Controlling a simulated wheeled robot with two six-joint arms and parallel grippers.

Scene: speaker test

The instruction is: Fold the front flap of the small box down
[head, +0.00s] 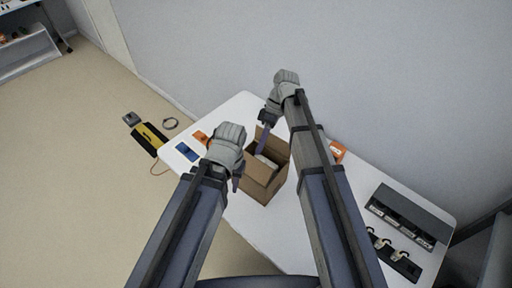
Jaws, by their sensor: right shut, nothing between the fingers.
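The small box (262,190) is brown cardboard and stands on the white table. Its top is at least partly open, and something pale (266,161) shows inside. A flap stands up at the box's far side; my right arm covers part of the box's right side. My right gripper (262,148) is shut and empty, pointing down over the far part of the box opening. My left gripper (237,185) is at the box's left near side, its fingertips close to the wall. I cannot tell whether it touches or whether its fingers are apart.
On the white table (240,212), a blue item (187,152) and an orange item (201,137) lie left of the box. An orange-and-white box (337,151) stands right of it. A dark rack (405,214) and a dark strip (393,256) are at the right. A wall runs behind.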

